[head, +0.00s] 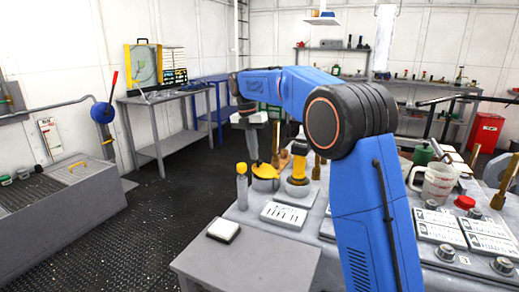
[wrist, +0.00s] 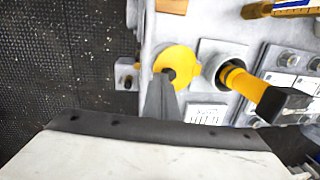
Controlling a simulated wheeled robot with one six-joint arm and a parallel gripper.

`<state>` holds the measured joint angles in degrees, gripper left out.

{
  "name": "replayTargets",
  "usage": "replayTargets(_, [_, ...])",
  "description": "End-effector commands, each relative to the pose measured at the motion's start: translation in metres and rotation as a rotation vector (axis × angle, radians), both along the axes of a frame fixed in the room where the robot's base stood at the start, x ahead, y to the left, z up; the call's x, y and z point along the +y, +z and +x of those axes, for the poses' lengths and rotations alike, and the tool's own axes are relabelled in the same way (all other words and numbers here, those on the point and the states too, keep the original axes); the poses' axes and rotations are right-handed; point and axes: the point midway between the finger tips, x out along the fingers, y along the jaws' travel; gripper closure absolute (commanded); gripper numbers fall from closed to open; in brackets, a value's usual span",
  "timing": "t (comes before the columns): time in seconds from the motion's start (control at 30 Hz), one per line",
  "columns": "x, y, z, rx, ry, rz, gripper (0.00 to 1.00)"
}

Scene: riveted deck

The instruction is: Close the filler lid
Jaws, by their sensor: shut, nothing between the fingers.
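A round yellow lid (head: 265,170) sits on a short pale filler neck on the grey bench. In the wrist view the lid (wrist: 181,56) is a yellow disc with a dark patch near its middle. My gripper (head: 255,158) points down at the lid's left side, shut and empty. In the wrist view its fingers (wrist: 163,88) overlap the lid's lower left edge. I cannot tell whether they touch it or whether the lid is fully seated. The fingers hide part of the lid.
A yellow post (head: 298,172) with a dark collar stands just right of the lid. A white slotted panel (head: 284,215) lies in front. Brass rods and a jug (head: 436,185) stand further right.

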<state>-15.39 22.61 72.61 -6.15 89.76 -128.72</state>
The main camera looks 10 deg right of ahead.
Motion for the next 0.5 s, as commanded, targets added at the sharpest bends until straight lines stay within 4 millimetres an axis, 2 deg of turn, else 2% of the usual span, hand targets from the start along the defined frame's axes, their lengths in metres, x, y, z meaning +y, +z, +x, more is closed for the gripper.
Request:
replayTargets(0.07, [0.005, -0.008, 0.004, 0.032, 0.001, -0.046, 1.0])
replayTargets(0.5, [0.016, -0.03, 0.011, 0.029, 0.0, -0.043, 1.0])
